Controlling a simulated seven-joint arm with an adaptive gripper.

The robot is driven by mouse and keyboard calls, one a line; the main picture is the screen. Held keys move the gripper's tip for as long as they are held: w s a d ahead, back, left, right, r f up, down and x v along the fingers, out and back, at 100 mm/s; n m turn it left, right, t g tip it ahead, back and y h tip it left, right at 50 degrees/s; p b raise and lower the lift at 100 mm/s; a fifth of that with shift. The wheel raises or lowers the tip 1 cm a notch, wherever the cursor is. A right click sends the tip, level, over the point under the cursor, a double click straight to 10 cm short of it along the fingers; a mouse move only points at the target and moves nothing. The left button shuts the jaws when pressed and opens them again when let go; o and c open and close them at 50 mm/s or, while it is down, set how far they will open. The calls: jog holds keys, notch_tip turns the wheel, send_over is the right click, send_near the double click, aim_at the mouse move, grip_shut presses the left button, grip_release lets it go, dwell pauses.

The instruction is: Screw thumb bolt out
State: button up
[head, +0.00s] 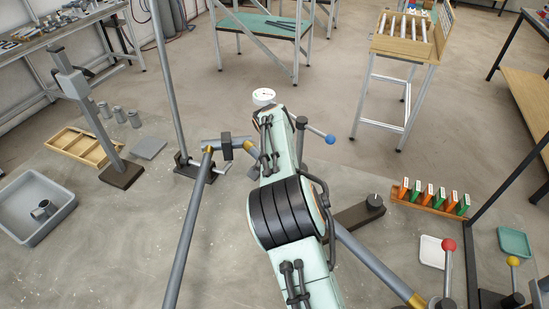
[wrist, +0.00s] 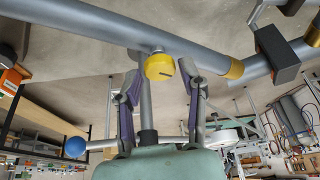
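The thumb bolt has a round yellow head (wrist: 159,67) with a dark mark, against the grey tube (wrist: 100,28) in the wrist view. My gripper (wrist: 163,75) has its two fingers apart, one on each side of the yellow head. The left finger looks close to the head; a gap shows on the right. I cannot tell if either finger touches it. In the head view my arm hides the bolt and gripper; part of the tube frame (head: 191,225) shows at left.
A blue-ball handle (head: 330,139) and a white dial (head: 264,96) stand close to my arm. A black clamp (wrist: 277,54) sits on the tubing at right. Farther out are a grey bin (head: 67,219), a wooden tray (head: 78,146) and a rack of coloured blocks (head: 430,204).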

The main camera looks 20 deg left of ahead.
grip_shut()
jog(key=shift+n, duration=0.3)
jog(key=n+y, duration=0.1)
jog(key=n, duration=0.2)
jog(key=shift+d, duration=0.2)
jog(key=n+g, duration=0.1)
jog(key=n, duration=0.1)
jog(key=n+y, duration=0.1)
jog(key=n, duration=0.1)
jog(key=shift+w+d+n+g+y, duration=0.1)
jog(key=shift+w+n+g+y, duration=0.1)
jog(key=shift+n+g+y, duration=0.15)
jog(key=n+g, duration=0.1)
jog(key=n, duration=0.1)
jog(key=n+g+y, duration=0.1)
jog(key=n, duration=0.2)
jog(key=shift+w+n, duration=0.15)
jog(key=shift+n, duration=0.2)
jog(key=n+g, duration=0.1)
jog(key=n, duration=0.3)
jog(key=shift+f+g+h, duration=0.1)
jog(key=shift+g+h, duration=0.15)
jog(key=shift+g, duration=0.1)
jog(key=shift+n, duration=0.3)
